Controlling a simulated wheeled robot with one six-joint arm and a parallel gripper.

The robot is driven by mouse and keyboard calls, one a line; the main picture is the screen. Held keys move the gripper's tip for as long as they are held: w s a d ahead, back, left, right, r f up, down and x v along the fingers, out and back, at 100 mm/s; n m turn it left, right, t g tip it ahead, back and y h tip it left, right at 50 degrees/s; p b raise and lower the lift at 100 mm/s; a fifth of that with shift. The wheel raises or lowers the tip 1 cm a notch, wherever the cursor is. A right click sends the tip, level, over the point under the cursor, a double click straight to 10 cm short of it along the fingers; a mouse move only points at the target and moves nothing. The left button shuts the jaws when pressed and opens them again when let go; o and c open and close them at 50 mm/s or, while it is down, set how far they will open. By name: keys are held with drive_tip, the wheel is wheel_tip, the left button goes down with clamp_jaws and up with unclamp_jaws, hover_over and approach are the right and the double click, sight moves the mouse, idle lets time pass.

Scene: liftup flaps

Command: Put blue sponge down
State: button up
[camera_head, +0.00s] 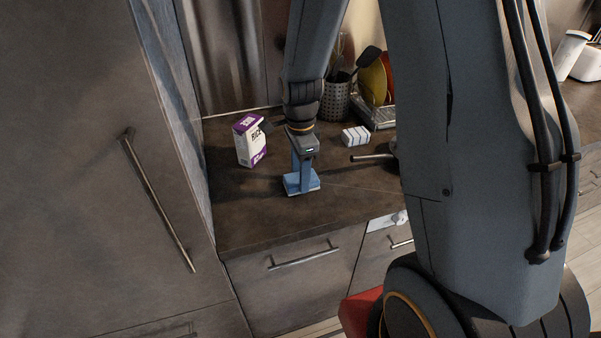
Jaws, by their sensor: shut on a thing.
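The blue sponge (300,185) is at the dark countertop (345,205), near its front edge, in the head view. My gripper (303,170) points down from above and is shut on the sponge. The sponge looks level and very close to the counter surface; I cannot tell whether it touches it. The gripper's fingers partly hide the sponge's top.
A white and purple box (249,142) stands left of my gripper. A striped white block (356,135) lies behind right. A utensil holder (336,102) and a dish rack (378,117) with plates stand at the back. A tall cabinet (100,130) bounds the left.

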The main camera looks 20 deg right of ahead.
drive_tip(key=shift+f, duration=0.2)
drive_tip(key=o, duration=1.2)
drive_tip(key=shift+r, duration=0.1)
wheel_tip(320, 180, up, 12)
drive_tip(key=b, duration=0.3)
drive_tip(key=shift+s+f+n+t, duration=0.2)
drive_tip(key=shift+s+f+n, duration=0.7)
drive_tip(key=shift+s+n, duration=1.7)
drive_tip(key=shift+s+f+n+t, duration=0.2)
drive_tip(key=shift+s+f+n, duration=1.15)
drive_tip(key=shift+n, duration=2.05)
drive_tip(key=shift+s+f+n+t, duration=0.2)
drive_tip(key=shift+s+f+n, duration=0.3)
drive_tip(key=shift+s+n, duration=2.3)
drive_tip(key=shift+w, duration=0.2)
